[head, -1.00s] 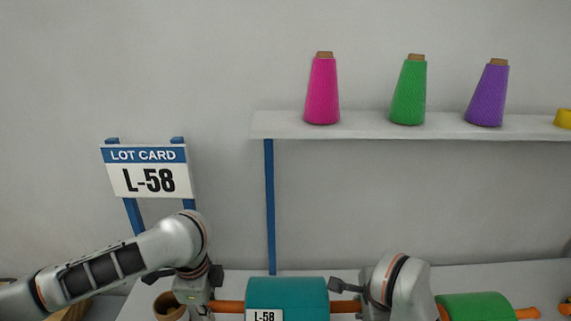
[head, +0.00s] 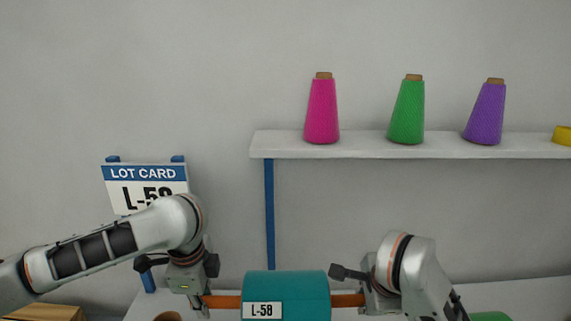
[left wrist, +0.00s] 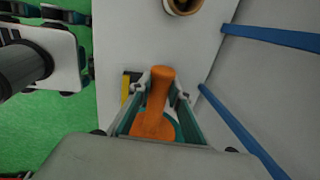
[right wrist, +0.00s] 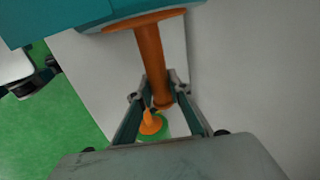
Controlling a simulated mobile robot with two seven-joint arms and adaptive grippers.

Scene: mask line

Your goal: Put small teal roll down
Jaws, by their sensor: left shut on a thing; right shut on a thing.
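The teal roll (head: 300,290) hangs level between my two grippers, with an L-58 label (head: 262,310) on its front. An orange core sticks out at its left end (head: 225,301) and right end (head: 346,300). My left gripper (head: 196,304) is shut on the left core end, which also shows in the left wrist view (left wrist: 158,95). My right gripper (head: 369,300) is shut on the right core end, also seen in the right wrist view (right wrist: 150,60). The roll's lower part is cut off by the head view's bottom edge.
A white table (head: 535,295) lies below, with a green roll (head: 490,316) at the right and a brown cup (head: 168,316) at the left. Behind stand an L-58 lot card (head: 145,173) and a shelf (head: 350,145) with pink, green and purple cones. A brown box (head: 45,313) is at lower left.

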